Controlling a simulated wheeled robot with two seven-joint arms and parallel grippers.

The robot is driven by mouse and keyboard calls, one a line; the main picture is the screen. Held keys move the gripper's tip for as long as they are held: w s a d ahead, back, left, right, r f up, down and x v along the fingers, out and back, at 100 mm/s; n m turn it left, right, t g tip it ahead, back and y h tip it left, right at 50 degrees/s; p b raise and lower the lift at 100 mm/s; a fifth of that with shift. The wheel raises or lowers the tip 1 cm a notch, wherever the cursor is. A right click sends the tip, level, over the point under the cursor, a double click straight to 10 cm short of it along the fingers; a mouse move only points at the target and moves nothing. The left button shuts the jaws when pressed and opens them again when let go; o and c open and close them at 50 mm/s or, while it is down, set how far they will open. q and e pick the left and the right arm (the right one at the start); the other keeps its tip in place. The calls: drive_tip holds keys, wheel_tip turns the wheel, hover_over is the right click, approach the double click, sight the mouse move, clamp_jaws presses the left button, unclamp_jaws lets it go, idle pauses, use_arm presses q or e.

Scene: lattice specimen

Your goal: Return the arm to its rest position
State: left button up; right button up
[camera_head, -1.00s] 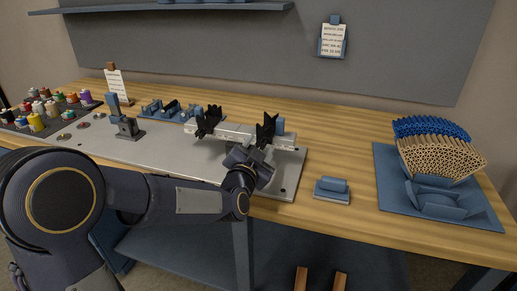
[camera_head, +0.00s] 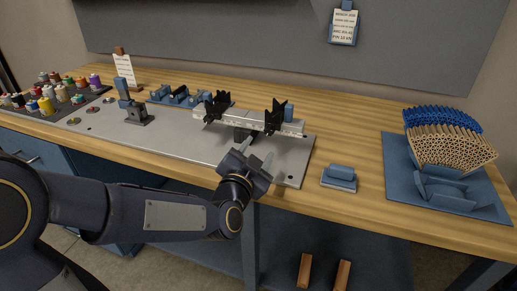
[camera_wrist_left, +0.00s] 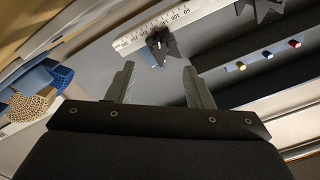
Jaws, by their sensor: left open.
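My left arm comes in from the left in the head view. Its gripper (camera_head: 254,159) is open and empty, over the front part of the grey metal plate (camera_head: 170,148). In the left wrist view the two fingers (camera_wrist_left: 158,88) stand wide apart with nothing between them. A pale ruled bar (camera_head: 255,119) with two black star-shaped clamps lies on the plate, just beyond the gripper and apart from it. The bar and clamps also show in the left wrist view, past the fingertips. My right gripper is in neither view.
A small blue block (camera_head: 340,175) lies near the front edge. Several thread spools (camera_head: 50,95) stand at the far left. Bare wood (camera_head: 350,130) lies between plate and mat.

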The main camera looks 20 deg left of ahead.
use_arm(q)
drive_tip(key=shift+s+a+r, duration=0.1)
drive_tip(key=shift+r, duration=0.1)
drive_tip(key=s+a+r+n+g+h+p, duration=0.1)
drive_tip(key=s+n+g+p, duration=0.3)
drive_tip(key=s, duration=0.8)
drive_tip(key=s+a+n+g+h+p, duration=0.2)
drive_tip(key=s+n+g+p, duration=0.2)
drive_tip(key=s, duration=0.9)
drive_tip(key=g+p, duration=0.3)
drive_tip(key=shift+s+r+g+p, duration=0.15)
drive_tip(key=shift+r+g+p, duration=0.25)
drive_tip(key=shift+a, duration=0.1)
